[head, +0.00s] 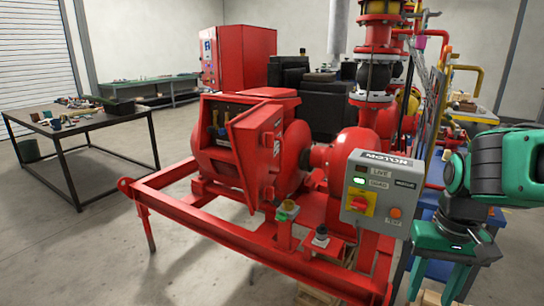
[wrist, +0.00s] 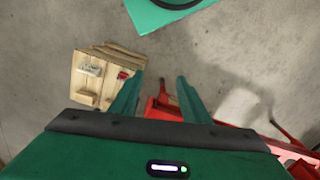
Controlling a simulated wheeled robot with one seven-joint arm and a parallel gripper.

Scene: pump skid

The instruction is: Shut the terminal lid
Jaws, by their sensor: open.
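The terminal lid (head: 258,150) is a red, box-like door on the red motor's terminal box (head: 216,122), in the middle of the head view. It stands swung open, and parts inside the box show to its left. My gripper (head: 434,294) is at the lower right of the head view, well right of the lid and pointing down. The wrist view also shows the gripper (wrist: 160,76) with its two green fingers apart and nothing between them. The lid does not show in the wrist view.
A grey control box (head: 378,192) with switches stands between the lid and my gripper. The red skid frame (head: 215,228) runs along the front. A wooden pallet (wrist: 90,62) lies on the floor near my gripper. A workbench (head: 75,122) stands at left; floor before the skid is clear.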

